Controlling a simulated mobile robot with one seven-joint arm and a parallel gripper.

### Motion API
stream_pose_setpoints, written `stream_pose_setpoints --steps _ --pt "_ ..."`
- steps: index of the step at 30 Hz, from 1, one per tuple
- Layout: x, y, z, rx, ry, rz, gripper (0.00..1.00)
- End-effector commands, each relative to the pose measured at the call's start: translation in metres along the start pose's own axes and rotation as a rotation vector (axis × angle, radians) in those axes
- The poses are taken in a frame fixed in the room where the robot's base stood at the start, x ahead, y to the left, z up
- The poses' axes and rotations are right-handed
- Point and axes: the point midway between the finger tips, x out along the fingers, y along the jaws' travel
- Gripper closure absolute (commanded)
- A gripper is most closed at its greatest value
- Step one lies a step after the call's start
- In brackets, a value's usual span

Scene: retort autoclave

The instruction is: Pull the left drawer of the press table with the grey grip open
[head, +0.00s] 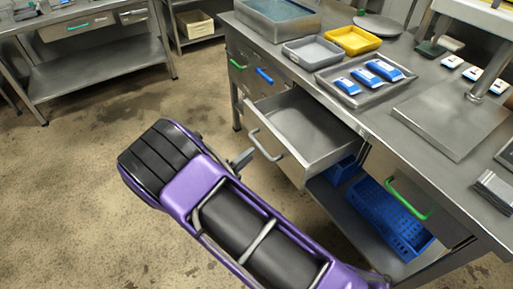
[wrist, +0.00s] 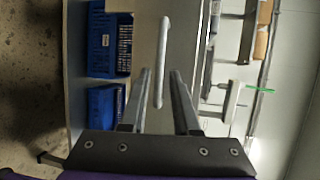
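The left drawer (head: 306,131) of the press table stands pulled out, and its empty metal inside shows. Its grey grip (head: 262,146) is a bar on the drawer front. In the wrist view the grip (wrist: 162,60) runs lengthwise between my two fingers, with a gap to each side. My gripper (wrist: 160,75) is open and holds nothing. In the head view only a finger of my gripper (head: 242,158) shows beside the grip, low at the drawer front; the rest is hidden by my purple arm.
The press table (head: 395,105) carries a grey tray (head: 312,50), a yellow tray (head: 353,40) and a tray of blue-white packs. A drawer with a green grip (head: 408,199) is at the right. Blue crates (head: 392,218) stand below. The floor at left is clear.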

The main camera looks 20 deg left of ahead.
Motion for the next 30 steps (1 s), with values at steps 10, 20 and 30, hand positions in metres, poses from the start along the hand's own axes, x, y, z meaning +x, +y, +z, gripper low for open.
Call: stream_pose_setpoints --steps 10,20,30 --pt "-0.08 -0.001 0.0 0.0 -0.002 0.0 0.7" --pt "-0.104 0.0 0.0 0.0 0.0 -0.002 0.7" --pt "-0.104 0.0 0.0 0.0 0.0 -0.001 0.7"
